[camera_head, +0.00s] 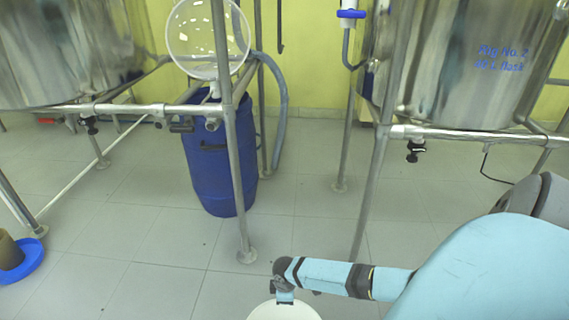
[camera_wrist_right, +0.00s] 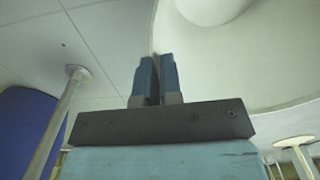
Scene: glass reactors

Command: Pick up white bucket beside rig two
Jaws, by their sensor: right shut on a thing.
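The white bucket (camera_head: 284,312) shows at the bottom edge of the head view, with only its upper part in the picture. My right gripper (camera_head: 284,297) comes in from the right and reaches down to the bucket's rim. In the right wrist view the two fingers (camera_wrist_right: 156,72) are close together on the edge of the bucket (camera_wrist_right: 275,75), which fills the upper right. The bucket's base is out of view, so I cannot tell whether it touches the floor. My left gripper is not in view.
The steel vessel labelled Rig No. 2 (camera_head: 462,65) stands on a pipe frame (camera_head: 372,185) at the right. A blue drum (camera_head: 207,175) stands behind another frame leg (camera_head: 237,180). A blue dish (camera_head: 30,262) lies at far left. Tiled floor (camera_head: 150,250) is clear at left centre.

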